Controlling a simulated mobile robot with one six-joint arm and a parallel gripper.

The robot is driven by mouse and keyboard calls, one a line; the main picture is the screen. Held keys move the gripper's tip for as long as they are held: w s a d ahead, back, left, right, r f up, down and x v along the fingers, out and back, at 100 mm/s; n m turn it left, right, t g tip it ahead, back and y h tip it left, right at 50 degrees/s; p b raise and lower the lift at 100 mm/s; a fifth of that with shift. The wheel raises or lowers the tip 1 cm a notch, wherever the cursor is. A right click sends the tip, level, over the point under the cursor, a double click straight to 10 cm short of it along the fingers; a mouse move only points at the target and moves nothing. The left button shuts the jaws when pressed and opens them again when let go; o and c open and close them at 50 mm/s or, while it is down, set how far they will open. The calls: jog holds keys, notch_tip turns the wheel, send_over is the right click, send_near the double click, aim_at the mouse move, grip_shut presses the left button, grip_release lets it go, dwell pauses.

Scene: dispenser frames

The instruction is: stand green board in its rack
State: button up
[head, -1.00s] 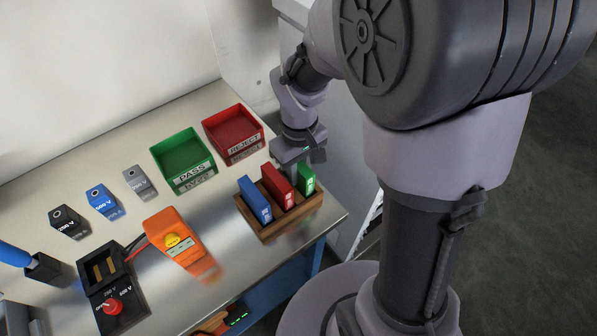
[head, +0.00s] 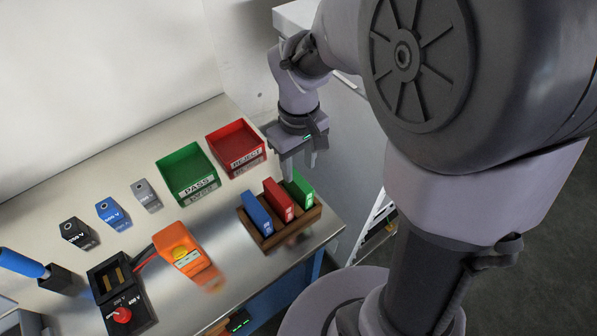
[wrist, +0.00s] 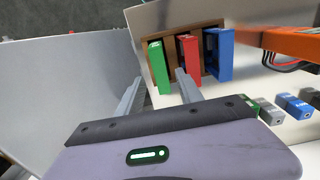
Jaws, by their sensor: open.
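The green board (head: 299,188) stands in the right end slot of the wooden rack (head: 288,236), beside a red board (head: 277,200) and a blue board (head: 257,213). In the wrist view the green board (wrist: 158,66) stands at the left end of the rack (wrist: 212,24). My gripper (head: 297,172) is open and empty just above and behind the green board. In the wrist view my gripper's fingers (wrist: 160,90) are spread, with the green board beyond and between their tips. I cannot tell how deep the board sits.
A green PASS tray (head: 187,174) and a red REJECT tray (head: 236,149) lie behind the rack. An orange tester (head: 178,250) and a black test socket (head: 120,295) are to the left. Several small voltage blocks (head: 110,213) stand further left. The table edge is close on the right.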

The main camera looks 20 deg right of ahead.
jog(key=s+a+r+m+t+y, duration=0.1)
jog(key=s+a+r+m+t, duration=0.1)
jog(key=s+r, duration=0.4)
jog(key=s+a+r+m+t+y, duration=0.1)
jog(key=s+a+r+m+t, duration=0.1)
jog(key=s+r+m, duration=0.4)
jog(key=shift+s+r+t+p, duration=0.35)
jog(key=shift+r+t+p, duration=0.05)
jog(key=shift+r+t, duration=0.55)
